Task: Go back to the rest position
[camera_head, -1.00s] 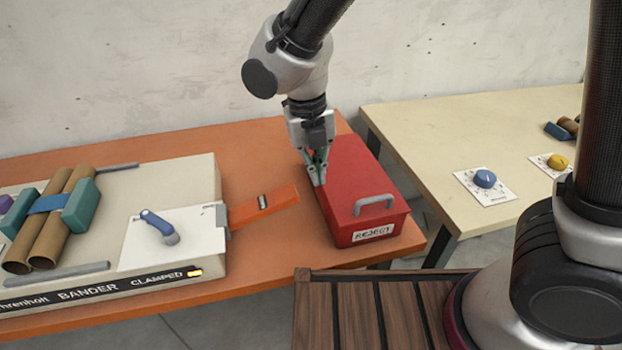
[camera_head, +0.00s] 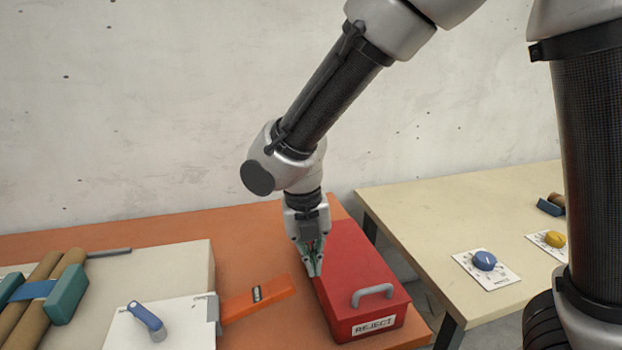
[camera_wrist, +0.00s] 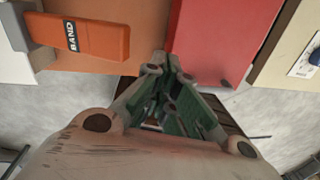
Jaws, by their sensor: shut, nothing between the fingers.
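My gripper (camera_head: 313,270) points down beside the left edge of the red box (camera_head: 352,270), which has a grey handle and a REJECT label. Its green-lined fingers are shut and hold nothing. In the wrist view my gripper (camera_wrist: 165,62) lies below the red box (camera_wrist: 222,40) and the orange BAND piece (camera_wrist: 85,38) in the picture. I cannot tell from these frames whether the fingertips touch the box.
The bander (camera_head: 170,262) stands on the orange table (camera_head: 150,226) at left, with brown tubes (camera_head: 50,282) in a blue band. A cream table (camera_head: 450,210) at right carries a blue knob (camera_head: 485,260) and a yellow knob (camera_head: 554,239). A concrete wall stands behind.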

